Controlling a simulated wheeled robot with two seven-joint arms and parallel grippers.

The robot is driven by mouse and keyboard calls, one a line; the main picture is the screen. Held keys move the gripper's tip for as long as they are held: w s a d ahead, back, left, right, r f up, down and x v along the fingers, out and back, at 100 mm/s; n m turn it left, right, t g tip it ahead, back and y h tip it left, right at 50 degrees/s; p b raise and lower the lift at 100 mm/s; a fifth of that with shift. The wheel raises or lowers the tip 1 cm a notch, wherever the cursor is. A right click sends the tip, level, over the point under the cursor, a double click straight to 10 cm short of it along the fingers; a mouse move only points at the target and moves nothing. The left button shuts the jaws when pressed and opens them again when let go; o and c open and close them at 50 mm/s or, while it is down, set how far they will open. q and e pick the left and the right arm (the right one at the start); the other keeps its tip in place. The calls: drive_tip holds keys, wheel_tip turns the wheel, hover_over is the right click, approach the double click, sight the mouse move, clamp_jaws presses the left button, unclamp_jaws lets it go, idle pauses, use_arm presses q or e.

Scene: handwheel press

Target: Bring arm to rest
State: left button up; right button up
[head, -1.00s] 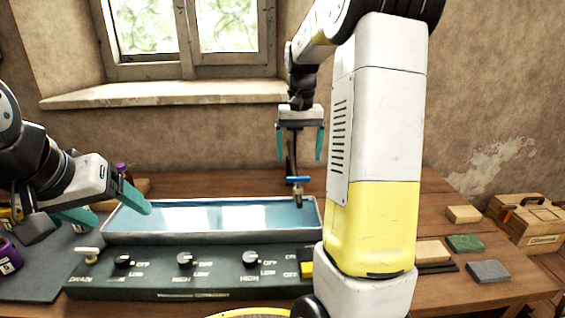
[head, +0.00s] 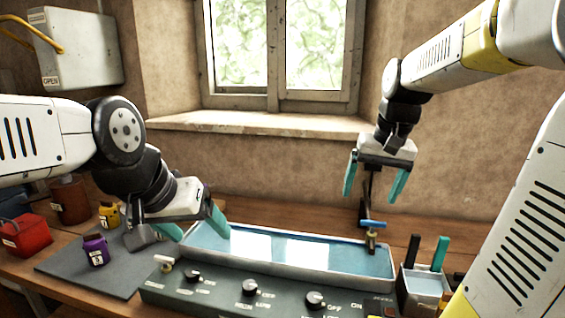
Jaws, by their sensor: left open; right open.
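My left gripper (head: 192,226) is open and empty at the left end of the water-filled tray (head: 215,257), with its teal fingers low near the tray's rim. My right gripper (head: 376,182) is open and empty, pointing down above the right end of the tray. A dark upright pipe with a blue-handled brass tap (head: 373,225) stands below the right gripper. The gripper looks apart from the tap handle, though the depth between them is hard to judge.
A control panel with black knobs (head: 250,287) fronts the tray. A purple jar (head: 96,250), a yellow jar (head: 109,214) and a red box (head: 25,236) stand at the left. A small container (head: 424,284) stands right of the tray. A wall box (head: 78,47) hangs upper left.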

drive_tip(key=s+a+n+t+y, duration=0.1)
drive_tip(key=s+a, duration=0.5)
drive_tip(key=s, duration=0.7)
drive_tip(key=n+t, duration=0.1)
drive_tip(key=t, duration=0.1)
drive_tip(key=shift+s+a+f+t, duration=0.3)
drive_tip(key=shift+a+f, duration=0.05)
